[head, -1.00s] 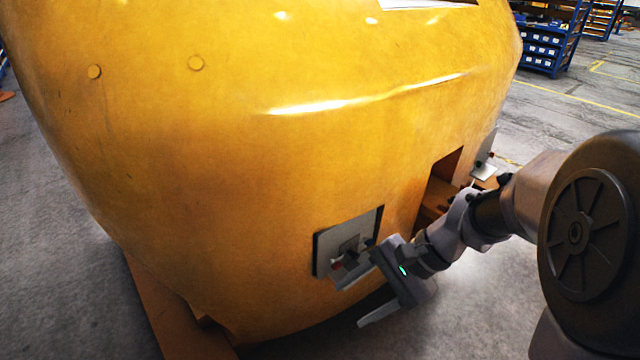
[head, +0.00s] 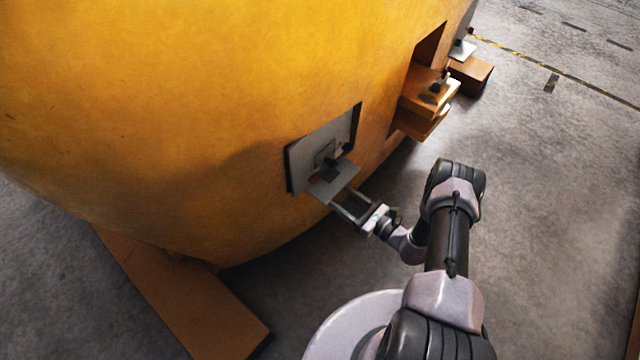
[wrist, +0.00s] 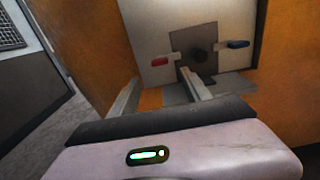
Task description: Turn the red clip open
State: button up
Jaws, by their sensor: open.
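The red clip (wrist: 160,61) is a small red-tipped tab at the left of a grey plate with a dark round knob (wrist: 204,56). A blue-tipped clip (wrist: 238,44) sits on the other side. In the head view the red clip (head: 314,179) is a small red spot low on the grey panel (head: 305,150), partly hidden by a grey ledge (head: 338,184). My gripper (head: 344,199) is open and empty, its fingers pointing at the panel from below right. In the wrist view the red clip shows beyond the gap between my fingertips (wrist: 160,76), apparently not touching them.
The panel is set in a large rounded yellow casting (head: 200,90). An orange-brown block (head: 425,95) juts from an opening to its right. A brown beam (head: 185,290) lies under the casting at lower left. Open grey floor (head: 560,200) lies to the right.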

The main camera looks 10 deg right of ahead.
aim_at(317, 181)
jog(key=b+x, duration=0.2)
jog(key=x, duration=0.7)
jog(key=shift+w+a, duration=0.2)
jog(key=shift+w, duration=0.05)
grip_shut()
